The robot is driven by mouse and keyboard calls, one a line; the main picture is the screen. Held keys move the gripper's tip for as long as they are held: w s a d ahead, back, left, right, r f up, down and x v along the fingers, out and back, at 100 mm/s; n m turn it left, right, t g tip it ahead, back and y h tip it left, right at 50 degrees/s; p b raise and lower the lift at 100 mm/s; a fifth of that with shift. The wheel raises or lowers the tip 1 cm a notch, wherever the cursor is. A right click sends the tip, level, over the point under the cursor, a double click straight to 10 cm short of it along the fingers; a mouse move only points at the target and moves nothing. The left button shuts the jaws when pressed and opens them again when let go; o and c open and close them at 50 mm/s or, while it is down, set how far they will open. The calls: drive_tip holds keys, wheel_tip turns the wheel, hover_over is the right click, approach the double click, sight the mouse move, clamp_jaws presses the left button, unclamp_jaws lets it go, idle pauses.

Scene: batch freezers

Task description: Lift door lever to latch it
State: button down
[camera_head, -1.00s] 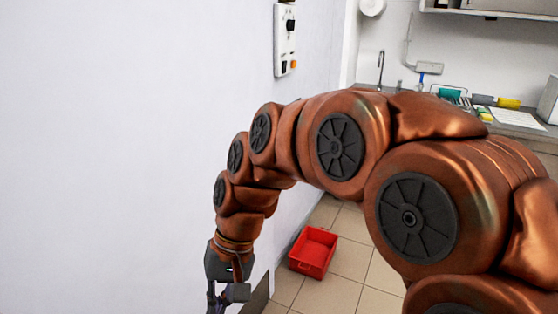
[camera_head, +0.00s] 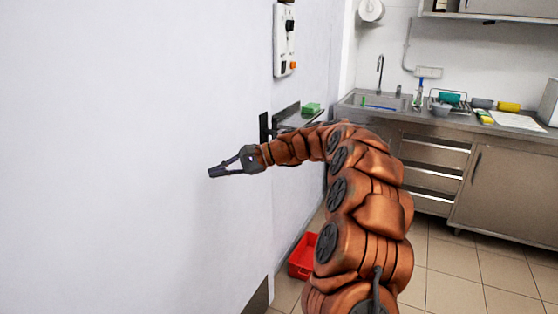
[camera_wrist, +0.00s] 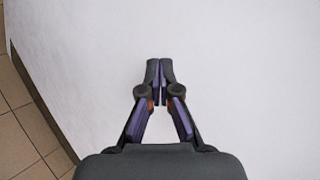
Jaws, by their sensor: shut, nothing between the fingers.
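My gripper (camera_head: 213,173) is shut and empty, its fingers pointing left beside a plain white surface (camera_head: 130,120). In the wrist view its fingertips (camera_wrist: 160,68) are together, with only white surface beyond them. A dark upright piece (camera_head: 264,128) shows on the white surface, right of and above my gripper, apart from it. I cannot tell whether this piece is the door lever. No other lever shows in the wrist view.
A dark shelf (camera_head: 298,117) with a green block (camera_head: 311,108) juts out behind my arm. A control box (camera_head: 285,42) hangs above. A red crate (camera_head: 300,262) is on the tiled floor. A sink counter (camera_head: 385,103) stands at the back right.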

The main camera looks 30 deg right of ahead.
drive_tip(key=w+d+f+m+t+h+b, duration=0.1)
drive_tip(key=d+f+m+t, duration=0.1)
drive_tip(key=d, duration=0.9)
drive_tip(key=w+d+f+m+t+h+b, duration=0.1)
drive_tip(key=d+f+m+t, duration=0.2)
drive_tip(key=d, duration=0.9)
drive_tip(key=w+d+f+m+t+h+b, duration=0.1)
drive_tip(key=d+f+m+t+h, duration=0.1)
drive_tip(key=d, duration=0.9)
wheel_tip(320, 180, down, 2)
drive_tip(key=shift+d+f+m+t, duration=0.15)
drive_tip(key=shift+m+t, duration=0.55)
drive_tip(key=shift+t, duration=0.1)
drive_tip(key=shift+w, duration=0.25)
drive_tip(key=w+a+r+p, duration=0.2)
drive_tip(key=w+a, duration=0.5)
drive_tip(key=w, duration=0.1)
drive_tip(key=shift+a+r, duration=0.2)
drive_tip(key=shift+a, duration=0.15)
drive_tip(key=shift+a+r, duration=0.1)
drive_tip(key=shift+a, duration=0.1)
